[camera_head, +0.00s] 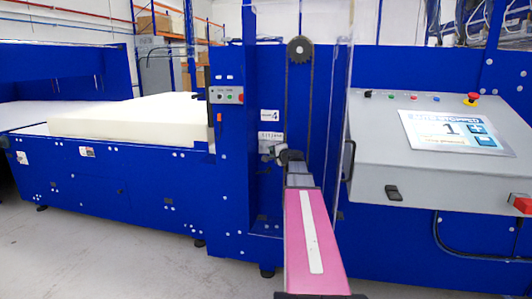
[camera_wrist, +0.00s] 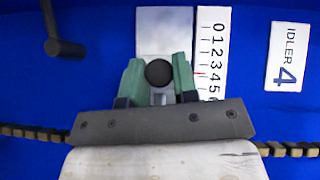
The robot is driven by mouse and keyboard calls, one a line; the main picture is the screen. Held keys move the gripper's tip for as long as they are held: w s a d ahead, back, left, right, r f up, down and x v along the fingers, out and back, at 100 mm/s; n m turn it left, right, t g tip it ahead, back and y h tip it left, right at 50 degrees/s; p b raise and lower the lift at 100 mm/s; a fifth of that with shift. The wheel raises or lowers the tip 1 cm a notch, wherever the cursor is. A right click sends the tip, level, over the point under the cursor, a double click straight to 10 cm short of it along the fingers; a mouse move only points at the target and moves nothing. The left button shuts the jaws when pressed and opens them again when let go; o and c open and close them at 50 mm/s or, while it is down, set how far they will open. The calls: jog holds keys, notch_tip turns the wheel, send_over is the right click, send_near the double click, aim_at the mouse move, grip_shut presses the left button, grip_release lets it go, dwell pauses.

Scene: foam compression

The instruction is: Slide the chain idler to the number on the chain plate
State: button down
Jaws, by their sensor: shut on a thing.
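In the wrist view, my gripper (camera_wrist: 159,80) has its green fingers closed on a round black knob (camera_wrist: 159,72), the idler's grip. The knob sits in front of a pale metal plate (camera_wrist: 163,25). A white scale (camera_wrist: 212,50) with numbers from 0 at the top stands just right of the fingers. A small red mark shows at its left edge, near the 4. The chain plate (camera_wrist: 288,57) on the right reads "IDLER 4". In the head view, my gripper (camera_head: 282,158) is at the blue machine front, and its fingertips are too small to make out.
A chain (camera_wrist: 290,149) runs across behind my gripper. A dark handle (camera_wrist: 62,46) sticks out at upper left. In the head view, a sprocket (camera_head: 300,50) is above, a grey control console (camera_head: 440,150) stands right, and a foam block (camera_head: 130,120) lies left.

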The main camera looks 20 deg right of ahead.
jog(key=shift+s+d, duration=0.15)
jog(key=shift+d, duration=0.05)
jog(key=c, duration=0.9)
grip_release()
jog(key=v, duration=1)
jog(key=shift+s, duration=0.35)
